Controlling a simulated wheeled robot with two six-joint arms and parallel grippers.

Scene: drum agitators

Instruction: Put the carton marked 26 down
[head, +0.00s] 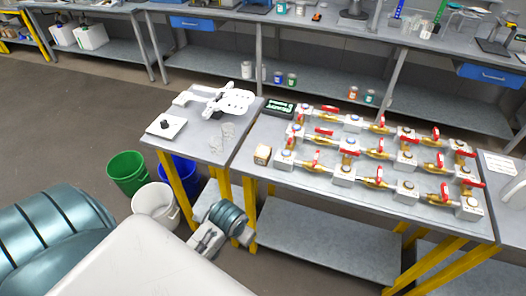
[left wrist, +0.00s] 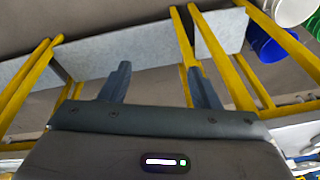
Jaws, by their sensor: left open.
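A small tan and white carton (head: 262,155) stands on the near left part of the grey table (head: 262,178), beside the valve assembly. Its marking is too small to read. My left arm is low in front of this table, below the carton. In the left wrist view my left gripper (left wrist: 158,80) is open, with its two fingers wide apart and nothing between them. The carton does not show in that view. My right gripper is in neither view.
A valve assembly (head: 375,154) with red handles fills most of the table. White parts (head: 228,100) and clear glassware lie on the side table at left. Green (head: 128,172), white (head: 155,204) and blue buckets stand on the floor. Yellow table legs (left wrist: 183,35) are close to my left gripper.

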